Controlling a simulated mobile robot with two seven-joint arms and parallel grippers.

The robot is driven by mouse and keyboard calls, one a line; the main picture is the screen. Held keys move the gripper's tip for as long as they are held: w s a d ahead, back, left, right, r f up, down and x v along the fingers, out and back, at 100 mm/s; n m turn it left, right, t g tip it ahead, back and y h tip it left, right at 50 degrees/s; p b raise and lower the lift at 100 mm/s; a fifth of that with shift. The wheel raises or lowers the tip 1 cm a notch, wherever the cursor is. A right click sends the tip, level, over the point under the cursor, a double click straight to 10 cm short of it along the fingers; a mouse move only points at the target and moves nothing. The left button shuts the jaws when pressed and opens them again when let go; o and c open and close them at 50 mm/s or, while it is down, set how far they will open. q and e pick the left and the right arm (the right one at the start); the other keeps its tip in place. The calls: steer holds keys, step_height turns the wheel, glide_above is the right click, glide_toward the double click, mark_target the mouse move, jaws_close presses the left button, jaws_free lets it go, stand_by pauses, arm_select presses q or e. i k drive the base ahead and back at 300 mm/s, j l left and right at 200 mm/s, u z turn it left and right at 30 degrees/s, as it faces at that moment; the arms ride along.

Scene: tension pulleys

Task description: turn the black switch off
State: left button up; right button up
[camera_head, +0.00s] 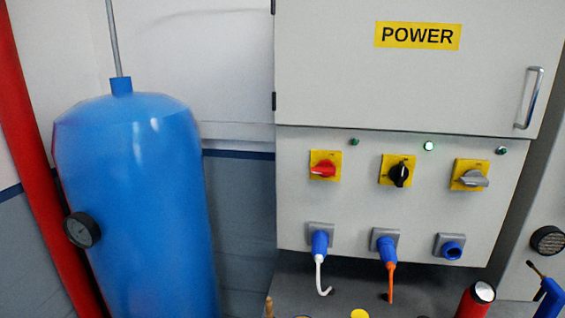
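The black switch (399,173) is a rotary knob on a yellow plate, in the middle of the lower panel of the grey power cabinet (330,75). Its knob stands close to upright, tilted a little. A green-white lamp (428,146) is lit above it, slightly to the right. A red switch (323,169) is to its left, with the knob close to level. A grey switch (473,179) is to its right, also close to level. The lamps above these two are dark green. Neither of my grippers is in the head view.
A large blue tank (140,200) with a round gauge (82,230) and a red pipe (38,160) stand at the left. Below the switches, a white cable (319,275) and an orange cable (391,282) hang from blue plugs. A red cylinder (470,304) is at the bottom right.

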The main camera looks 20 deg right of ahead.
mark_target(399, 173)
steer(key=z, duration=1.55)
